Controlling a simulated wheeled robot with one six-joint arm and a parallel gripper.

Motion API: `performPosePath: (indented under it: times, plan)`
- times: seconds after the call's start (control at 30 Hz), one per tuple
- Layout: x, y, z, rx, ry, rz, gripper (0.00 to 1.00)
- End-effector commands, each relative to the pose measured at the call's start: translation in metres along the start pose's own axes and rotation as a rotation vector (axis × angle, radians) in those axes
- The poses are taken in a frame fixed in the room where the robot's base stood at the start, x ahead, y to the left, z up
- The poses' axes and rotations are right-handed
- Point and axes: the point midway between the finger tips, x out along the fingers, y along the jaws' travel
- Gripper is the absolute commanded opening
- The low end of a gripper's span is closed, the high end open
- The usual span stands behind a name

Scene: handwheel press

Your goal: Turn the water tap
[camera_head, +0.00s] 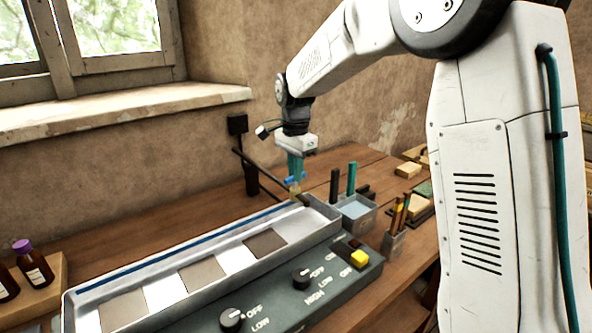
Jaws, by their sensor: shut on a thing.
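The water tap shows as a small blue handle (291,181) with a brass-coloured piece (295,191) just below it. It is above the far right end of a long metal trough. My gripper (295,178) points down from above, its teal fingers shut on the blue handle. The fingers hide part of the tap, so I cannot tell the handle's exact angle.
The metal trough (219,255) runs along the wooden bench. A control panel with knobs (301,278) and a yellow button (360,258) is in front. A grey bin (357,224) and tool holder (393,245) stand right. Brown bottles (33,264) are left.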

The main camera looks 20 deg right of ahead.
Motion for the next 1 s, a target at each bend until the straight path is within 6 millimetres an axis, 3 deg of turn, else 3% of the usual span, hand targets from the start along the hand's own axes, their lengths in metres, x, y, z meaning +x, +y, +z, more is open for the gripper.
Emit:
performPosePath:
  times: [1.0]
  plan:
    - [-0.0016, -0.0013, 0.0000, -0.739, 0.002, -0.005, 0.00]
